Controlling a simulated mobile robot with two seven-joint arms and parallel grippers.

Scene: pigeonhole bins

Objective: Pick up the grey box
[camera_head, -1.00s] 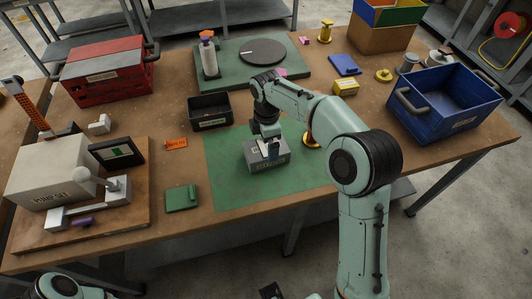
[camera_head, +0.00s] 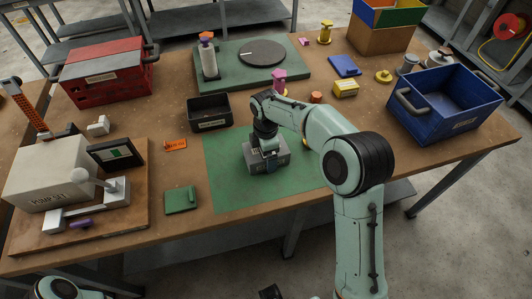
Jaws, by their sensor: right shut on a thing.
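The grey box (camera_head: 275,163) is on the green mat (camera_head: 225,185) in the middle of the table, with a label on its front side. My right gripper (camera_head: 269,157) points down onto the box from above and is shut on it. The fingers and wrist hide part of the box's top. I cannot tell whether the box is clear of the mat. Part of my left arm (camera_head: 65,286) shows at the bottom left, but its gripper is out of view.
A black bin (camera_head: 209,115) stands behind the mat. A blue crate (camera_head: 452,117) is at right, a red toolbox (camera_head: 107,73) at back left. A pump set box (camera_head: 50,175) and a green block (camera_head: 181,200) are at left. The mat's front is clear.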

